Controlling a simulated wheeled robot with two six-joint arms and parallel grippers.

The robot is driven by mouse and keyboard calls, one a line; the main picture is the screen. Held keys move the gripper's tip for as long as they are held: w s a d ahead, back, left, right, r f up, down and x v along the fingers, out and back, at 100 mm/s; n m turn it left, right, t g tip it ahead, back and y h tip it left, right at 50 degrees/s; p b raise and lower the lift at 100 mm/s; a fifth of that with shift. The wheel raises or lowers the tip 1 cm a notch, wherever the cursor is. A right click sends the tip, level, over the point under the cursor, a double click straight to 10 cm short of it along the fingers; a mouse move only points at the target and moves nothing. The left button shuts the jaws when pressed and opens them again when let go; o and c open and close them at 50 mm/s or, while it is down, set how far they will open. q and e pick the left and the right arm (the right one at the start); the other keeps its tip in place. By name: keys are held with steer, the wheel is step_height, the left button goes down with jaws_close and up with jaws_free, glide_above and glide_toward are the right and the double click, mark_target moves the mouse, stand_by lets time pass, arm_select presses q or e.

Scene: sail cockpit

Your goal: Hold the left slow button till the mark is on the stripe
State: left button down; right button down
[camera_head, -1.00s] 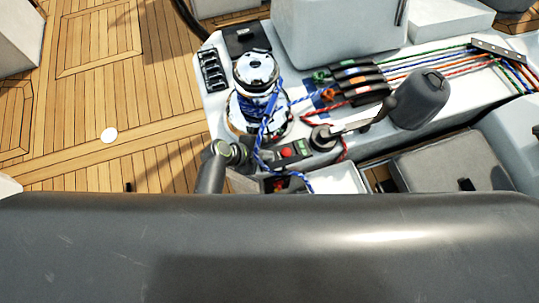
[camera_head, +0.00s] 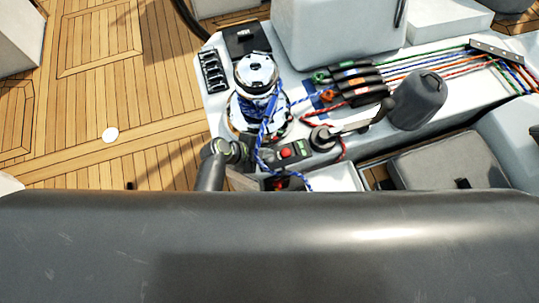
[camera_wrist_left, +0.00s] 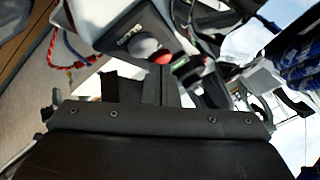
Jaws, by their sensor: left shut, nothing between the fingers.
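The dark button box (camera_head: 294,151) stands beside the chrome winch (camera_head: 257,78), with a red button (camera_head: 286,153) and a green one at its right end. In the left wrist view the box (camera_wrist_left: 122,22) shows a round grey button (camera_wrist_left: 140,46) and a red button. My left gripper (camera_head: 236,151) is shut and empty at the box's left end; its dark fingers also show in the left wrist view (camera_wrist_left: 148,80). I cannot tell whether it touches a button. The blue line (camera_head: 266,128) wraps the winch. A blue patch (camera_head: 316,101) lies near the clutches. I cannot make out the mark. My right gripper is not in view.
Rope clutches (camera_head: 352,85) with several coloured lines stand right of the winch.

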arm_select(q)
steer(key=shift+r+p, duration=2)
steer(key=shift+r, duration=0.5)
steer(key=shift+f, duration=0.1)
